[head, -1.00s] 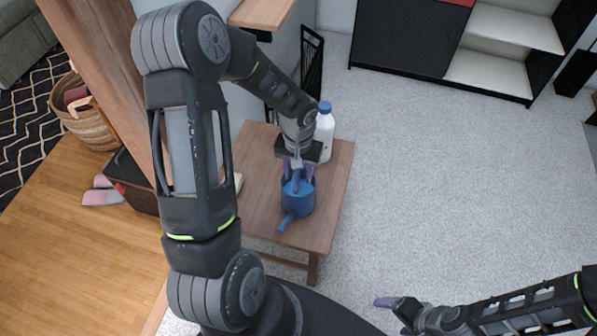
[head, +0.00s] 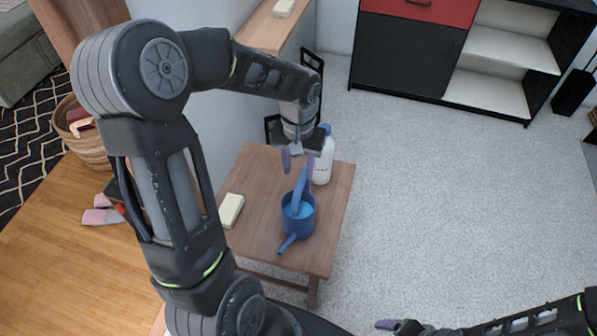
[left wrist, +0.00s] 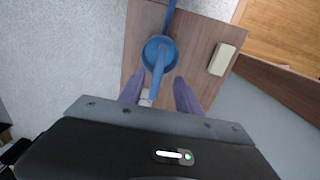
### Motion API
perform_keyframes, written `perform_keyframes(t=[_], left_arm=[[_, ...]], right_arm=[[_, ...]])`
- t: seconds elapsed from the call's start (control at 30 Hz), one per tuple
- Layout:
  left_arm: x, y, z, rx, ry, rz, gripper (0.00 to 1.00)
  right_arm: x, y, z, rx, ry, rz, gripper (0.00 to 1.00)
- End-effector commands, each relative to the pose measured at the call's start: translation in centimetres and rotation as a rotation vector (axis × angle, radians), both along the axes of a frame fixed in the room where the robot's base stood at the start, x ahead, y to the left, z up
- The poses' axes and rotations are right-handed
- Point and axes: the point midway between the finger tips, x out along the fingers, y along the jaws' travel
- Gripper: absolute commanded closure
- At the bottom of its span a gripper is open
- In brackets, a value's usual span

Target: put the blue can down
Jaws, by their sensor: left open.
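The blue can (head: 297,221), a watering can with a spout and a tall handle, stands upright on the small wooden table (head: 252,185). It also shows in the left wrist view (left wrist: 160,54), with its handle reaching toward the fingers. My left gripper (head: 297,162) is open above the table, by the top of the can's handle. In the left wrist view its two purple fingers (left wrist: 160,92) are spread with the handle's end between them; whether they touch it I cannot tell. My right gripper (head: 388,325) is low at the bottom edge, away from the table; its jaws are unclear.
A white bottle with a blue cap (head: 324,160) stands on the table close behind the can. A pale bar-shaped object (head: 231,210) lies at the table's left side. A black and red cabinet (head: 408,52) stands at the back. The carpet to the right is clear.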

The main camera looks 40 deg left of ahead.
Motion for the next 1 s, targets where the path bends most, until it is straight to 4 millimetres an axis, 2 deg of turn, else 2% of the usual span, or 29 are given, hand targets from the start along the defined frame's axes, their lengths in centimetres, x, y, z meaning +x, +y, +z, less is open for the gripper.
perform_keyframes(t=[0.67, 0.77, 0.87, 0.97, 1.0], left_arm=[[0.0, 0.0, 0.0, 0.0, 0.0, 0.0, 0.59], [0.0, -0.4, -0.5, -0.008, -0.001, -0.007, 0.59], [0.1, -2.2, -2.4, -0.044, -0.004, -0.035, 0.59], [-0.1, -5.7, -5.8, -0.112, -0.013, -0.082, 0.59], [-0.4, -7.6, -7.5, -0.147, -0.018, -0.101, 0.59]], right_arm=[[0.0, 0.0, 0.0, 0.0, 0.0, 0.0, 0.15], [0.0, 0.0, 0.0, 0.0, 0.0, 0.0, 0.15], [0.0, 0.0, 0.0, 0.0, 0.0, 0.0, 0.15], [0.0, 0.0, 0.0, 0.0, 0.0, 0.0, 0.15], [0.0, 0.0, 0.0, 0.0, 0.0, 0.0, 0.15]])
